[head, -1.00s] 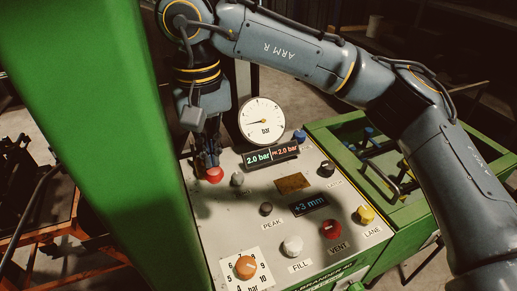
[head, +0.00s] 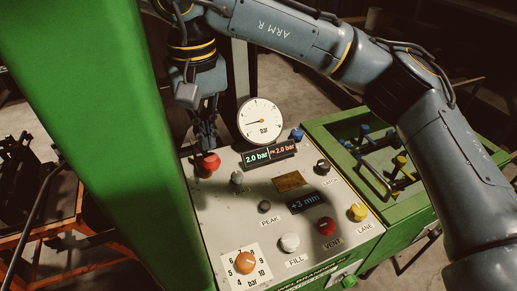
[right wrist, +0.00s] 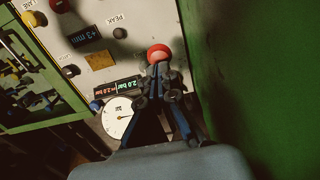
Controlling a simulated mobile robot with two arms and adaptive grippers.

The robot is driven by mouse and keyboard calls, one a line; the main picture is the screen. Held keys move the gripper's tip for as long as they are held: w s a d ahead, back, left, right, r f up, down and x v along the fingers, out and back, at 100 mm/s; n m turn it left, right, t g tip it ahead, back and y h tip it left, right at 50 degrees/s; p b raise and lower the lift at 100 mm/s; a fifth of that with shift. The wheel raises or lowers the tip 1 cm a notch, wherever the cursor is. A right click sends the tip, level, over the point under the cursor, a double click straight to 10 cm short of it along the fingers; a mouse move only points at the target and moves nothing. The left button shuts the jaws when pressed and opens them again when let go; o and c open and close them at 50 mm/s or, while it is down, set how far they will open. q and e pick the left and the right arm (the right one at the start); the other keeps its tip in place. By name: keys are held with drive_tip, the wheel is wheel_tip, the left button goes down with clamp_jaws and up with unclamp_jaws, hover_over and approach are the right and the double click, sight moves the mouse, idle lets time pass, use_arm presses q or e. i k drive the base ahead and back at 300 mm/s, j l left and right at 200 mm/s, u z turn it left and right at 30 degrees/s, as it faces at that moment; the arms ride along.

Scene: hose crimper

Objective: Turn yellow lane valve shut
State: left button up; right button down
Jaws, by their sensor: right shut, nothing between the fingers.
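A yellow knob (head: 357,212) labelled LANE sits at the right of the sloped control panel. A yellow handle (head: 401,163) also shows among the fittings in the green tray to the right of the panel. My right gripper (head: 207,150) is shut and empty at the panel's upper left, well away from both. Its fingertips are close to a red button (head: 208,162); I cannot tell whether they touch it. The right wrist view also shows the closed fingers (right wrist: 160,72) by the red button (right wrist: 158,52). My left gripper is not in view.
The panel (head: 230,215) carries a red VENT knob (head: 326,226), a white FILL knob (head: 290,242), an orange dial (head: 245,263) and a round gauge (head: 260,121). The green tray (head: 335,129) adjoins on the right. A large green post (head: 100,120) blocks the left side.

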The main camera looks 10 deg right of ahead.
sight(358, 211)
drive_tip(key=k+l, duration=0.15)
drive_tip(key=k, duration=0.35)
drive_tip(key=k+l, duration=0.15)
drive_tip(key=k, duration=0.35)
drive_tip(key=k+l, duration=0.15)
drive_tip(key=k, duration=0.35)
